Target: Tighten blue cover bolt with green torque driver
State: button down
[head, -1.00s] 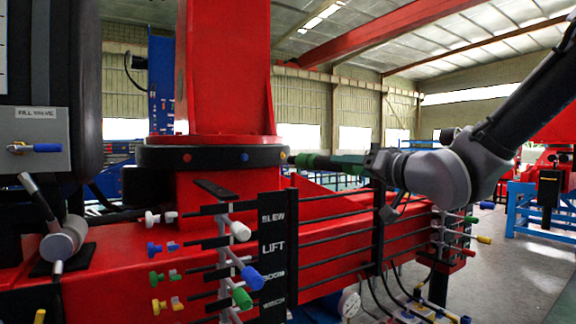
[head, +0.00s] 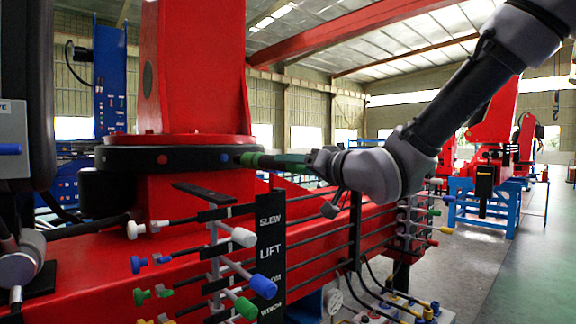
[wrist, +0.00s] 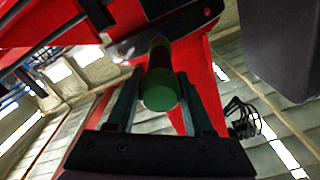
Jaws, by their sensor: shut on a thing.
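The green torque driver (head: 256,160) points left toward the black ring cover (head: 125,158) under the red column in the head view. My gripper (head: 305,161) is shut on the driver. In the wrist view the round green driver end (wrist: 160,92) sits between the two fingers. The blue cover bolt (head: 224,157) is on the ring, just left of the driver's tip; whether they touch I cannot tell. A red bolt (head: 162,159) is further left on the ring. The ring part behind the driver is hidden.
Below the driver stand control levers with white (head: 243,237), blue (head: 263,286) and green (head: 246,308) knobs beside a black label plate (head: 271,250). Black pipes run along the red beam (head: 110,262). Open floor (head: 490,270) lies at right.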

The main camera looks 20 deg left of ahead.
aim_at(271, 161)
jog(key=shift+a+r, duration=0.1)
jog(key=shift+x, duration=3.85)
dwell(1.9)
